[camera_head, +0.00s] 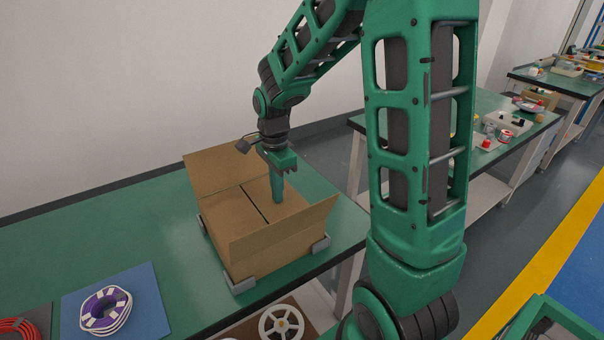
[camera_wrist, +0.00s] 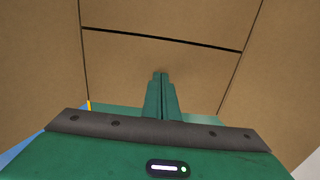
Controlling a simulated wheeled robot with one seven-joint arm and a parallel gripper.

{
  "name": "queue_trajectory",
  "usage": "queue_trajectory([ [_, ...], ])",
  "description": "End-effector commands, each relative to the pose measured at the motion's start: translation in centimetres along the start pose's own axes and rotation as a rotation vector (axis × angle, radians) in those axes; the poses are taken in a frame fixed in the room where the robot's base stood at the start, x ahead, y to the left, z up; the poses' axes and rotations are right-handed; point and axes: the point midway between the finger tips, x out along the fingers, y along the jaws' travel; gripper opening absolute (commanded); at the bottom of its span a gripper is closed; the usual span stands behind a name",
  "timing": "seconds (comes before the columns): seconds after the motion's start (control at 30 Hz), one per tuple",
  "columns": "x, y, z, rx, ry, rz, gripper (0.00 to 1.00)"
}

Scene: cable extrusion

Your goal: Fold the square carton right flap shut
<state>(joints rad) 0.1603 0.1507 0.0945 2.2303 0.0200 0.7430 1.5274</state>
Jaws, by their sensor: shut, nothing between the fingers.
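The square brown carton (camera_head: 230,240) stands on the green table. Two of its top flaps lie flat or nearly flat, with a narrow dark slit between them. My gripper (camera_head: 277,200) is shut and empty, pointing down over the flap on the right of the slit (camera_head: 287,201). In the wrist view my closed fingers (camera_wrist: 160,78) are over that flap (camera_wrist: 195,65); I cannot tell whether they touch it. The rear flap (camera_head: 217,168) stands up, and the front flap (camera_head: 285,233) leans outward. Both standing flaps flank the top in the wrist view.
Grey corner holders (camera_head: 240,284) sit around the carton's base. A blue mat (camera_head: 145,305) with a purple-and-white cable coil (camera_head: 106,310) lies at the left, with a red coil (camera_head: 18,328) beside it. Green table (camera_head: 165,232) between mat and carton is clear.

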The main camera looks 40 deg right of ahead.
Motion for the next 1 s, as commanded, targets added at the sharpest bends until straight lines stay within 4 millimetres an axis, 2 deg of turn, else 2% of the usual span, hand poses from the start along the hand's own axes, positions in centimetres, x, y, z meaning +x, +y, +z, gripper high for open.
queue_trajectory([
  [0.03, 0.6, 0.3, 0.1, -0.001, -0.002, 0.011, 0.00],
  [0.27, 0.5, 0.3, 0.1, -0.001, -0.003, 0.015, 0.00],
  [1.0, -8.5, 0.1, 0.0, -0.001, -0.002, 0.005, 0.00],
])
